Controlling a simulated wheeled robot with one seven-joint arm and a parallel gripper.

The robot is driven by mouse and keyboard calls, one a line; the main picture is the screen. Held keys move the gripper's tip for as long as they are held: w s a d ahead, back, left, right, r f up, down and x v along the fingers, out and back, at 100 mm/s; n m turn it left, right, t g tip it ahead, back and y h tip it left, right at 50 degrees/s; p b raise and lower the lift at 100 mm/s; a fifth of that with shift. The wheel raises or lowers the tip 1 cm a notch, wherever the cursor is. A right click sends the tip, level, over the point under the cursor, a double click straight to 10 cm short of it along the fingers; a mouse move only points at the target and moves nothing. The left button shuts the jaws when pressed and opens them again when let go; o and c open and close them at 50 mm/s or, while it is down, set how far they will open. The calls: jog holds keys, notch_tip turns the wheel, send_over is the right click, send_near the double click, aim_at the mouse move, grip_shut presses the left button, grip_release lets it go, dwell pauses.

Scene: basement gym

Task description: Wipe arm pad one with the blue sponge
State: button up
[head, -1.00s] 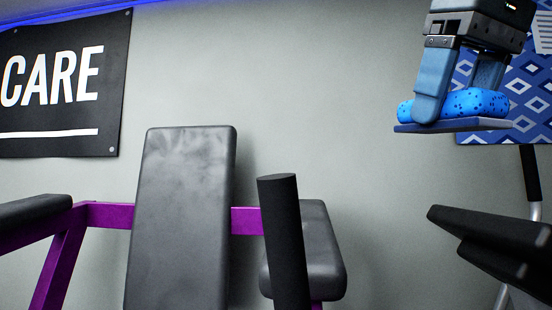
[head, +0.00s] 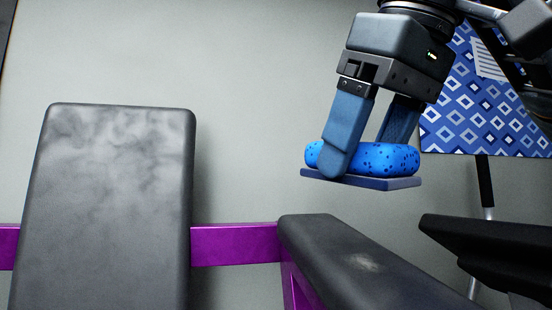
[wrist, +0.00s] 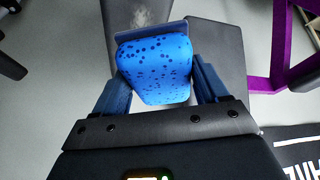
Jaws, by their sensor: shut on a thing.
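My gripper (head: 365,165) is shut on the blue sponge (head: 378,157), a speckled block with a flat dark-blue base. The sponge also shows between my fingers in the wrist view (wrist: 157,68). A dark padded arm pad (head: 335,255) with a pale smudge lies below the sponge in the head view, with a visible gap between them. The smudge end of this pad (wrist: 140,12) shows beyond the sponge in the wrist view, which hides part of the pad. I cannot read which pad is number one.
A grey backrest pad (head: 110,200) with pale smudges stands at the left, joined to a purple frame bar (head: 235,244). Black equipment (head: 480,240) juts in at the right. A blue patterned poster (head: 470,110) hangs behind my arm.

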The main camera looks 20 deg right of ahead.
jog(key=shift+w+a+f, duration=0.4)
jog(key=shift+w+f, duration=0.05)
jog(key=shift+w, duration=0.15)
jog(key=shift+w+f, duration=0.1)
jog(key=shift+f, duration=0.5)
jog(key=b, duration=0.3)
send_over(334, 264)
jog(key=s, duration=0.2)
jog(key=shift+s+f, duration=0.15)
jog(key=shift+f, duration=2.15)
jog(key=shift+f+b, duration=0.75)
jog(key=shift+f, duration=0.25)
jog(key=shift+d, duration=0.1)
